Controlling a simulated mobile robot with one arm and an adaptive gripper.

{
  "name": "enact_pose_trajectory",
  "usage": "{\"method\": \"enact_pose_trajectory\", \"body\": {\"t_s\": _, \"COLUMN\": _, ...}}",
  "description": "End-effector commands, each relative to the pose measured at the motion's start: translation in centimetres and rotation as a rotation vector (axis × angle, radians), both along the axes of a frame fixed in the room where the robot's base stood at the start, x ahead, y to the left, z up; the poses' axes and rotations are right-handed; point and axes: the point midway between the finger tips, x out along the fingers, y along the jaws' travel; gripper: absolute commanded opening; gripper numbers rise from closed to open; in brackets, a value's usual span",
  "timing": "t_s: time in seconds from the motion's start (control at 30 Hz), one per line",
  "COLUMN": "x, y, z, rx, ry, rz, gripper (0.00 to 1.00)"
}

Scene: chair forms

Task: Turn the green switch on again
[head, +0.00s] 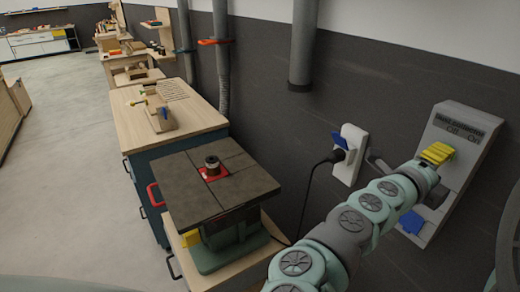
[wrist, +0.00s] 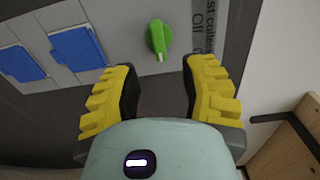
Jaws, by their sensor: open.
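The green switch (wrist: 158,38) is a rotary knob on a grey panel (wrist: 110,14) in the wrist view. Its pointed end faces down in that picture, toward my gripper. Printed text with the word "Off" is beside it on the right. My gripper (wrist: 160,72) is open, with one yellow-padded finger on each side below the knob; nothing is between the fingers. The knob lies just beyond the gap, apart from both fingertips. In the head view my gripper (head: 437,153) is in front of the wall-mounted panel (head: 470,118) and the knob is hidden.
Blue socket covers (wrist: 76,52) are left of the knob in the wrist view. A white wall outlet (head: 348,152) with a black plug and cable is left of my arm. A machine with a dark square table (head: 185,190) stands on the bench. Open floor is at left.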

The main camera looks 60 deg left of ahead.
Motion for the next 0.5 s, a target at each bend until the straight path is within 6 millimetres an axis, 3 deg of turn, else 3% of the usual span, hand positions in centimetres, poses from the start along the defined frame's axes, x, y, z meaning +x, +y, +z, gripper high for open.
{"method": "enact_pose_trajectory", "body": {"t_s": 0.5, "x": -5.9, "y": 0.4, "z": 0.0, "rx": 0.001, "ry": -0.001, "rz": 0.008, "gripper": 0.42}}
